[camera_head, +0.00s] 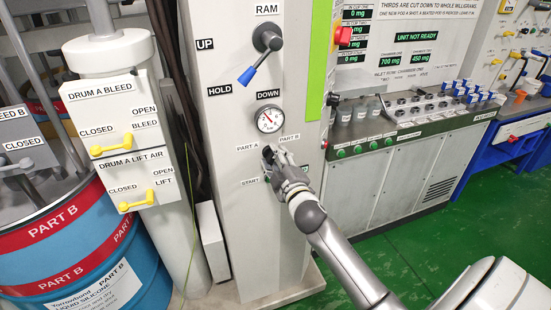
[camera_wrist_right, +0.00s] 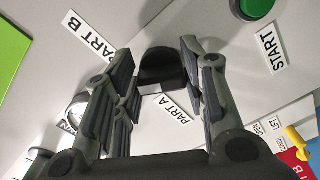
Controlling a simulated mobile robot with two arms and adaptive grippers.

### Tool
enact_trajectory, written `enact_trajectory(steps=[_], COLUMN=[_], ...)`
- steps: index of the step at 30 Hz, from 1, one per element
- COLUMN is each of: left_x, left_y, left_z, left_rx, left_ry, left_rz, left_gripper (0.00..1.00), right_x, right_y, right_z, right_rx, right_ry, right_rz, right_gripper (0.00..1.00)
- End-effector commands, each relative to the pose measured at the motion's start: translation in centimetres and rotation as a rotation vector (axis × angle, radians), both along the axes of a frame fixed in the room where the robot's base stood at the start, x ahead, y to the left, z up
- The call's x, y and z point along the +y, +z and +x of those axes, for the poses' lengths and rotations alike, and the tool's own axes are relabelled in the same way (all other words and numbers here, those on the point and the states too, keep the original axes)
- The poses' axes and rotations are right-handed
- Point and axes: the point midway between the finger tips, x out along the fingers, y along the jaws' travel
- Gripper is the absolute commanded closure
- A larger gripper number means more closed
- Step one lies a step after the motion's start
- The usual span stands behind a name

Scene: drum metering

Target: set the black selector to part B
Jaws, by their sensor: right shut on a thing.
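The black selector (camera_head: 266,154) is on the pale column's front panel, below the round gauge, between the PART A label (camera_head: 247,147) and the PART B label (camera_head: 289,137). My right gripper (camera_head: 275,160) is at it, mostly covering it in the head view. In the right wrist view the fingers stand on either side of the black selector (camera_wrist_right: 164,68), shut on it. Its pale lower edge faces the PART A label (camera_wrist_right: 168,107); the PART B label (camera_wrist_right: 88,38) is at upper left. Its exact pointing direction is hard to tell. My left gripper is not in view.
A green button (camera_wrist_right: 254,8) with a START label (camera_wrist_right: 271,48) is close by the selector. The gauge (camera_head: 269,120) and blue-tipped RAM lever (camera_head: 261,60) are above. Bleed boxes with yellow handles (camera_head: 112,145) and a PART B drum (camera_head: 70,240) stand left, a counter (camera_head: 400,135) right.

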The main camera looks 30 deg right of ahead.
Motion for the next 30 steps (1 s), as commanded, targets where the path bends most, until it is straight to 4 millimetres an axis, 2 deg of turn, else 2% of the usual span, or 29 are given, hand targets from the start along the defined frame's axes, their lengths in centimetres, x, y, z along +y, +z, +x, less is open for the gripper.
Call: enact_trajectory(steps=[12,30], left_x=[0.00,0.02], left_y=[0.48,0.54], left_z=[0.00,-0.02], left_rx=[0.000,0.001], left_ry=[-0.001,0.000], left_rz=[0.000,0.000], left_gripper=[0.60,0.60], right_x=[0.07,0.10], right_y=[-0.23,-0.34], right_z=[0.01,0.01], right_rx=[-0.053,-0.065], right_ry=[-0.001,-0.001], right_rz=[0.234,0.287], right_gripper=[0.85,0.85])
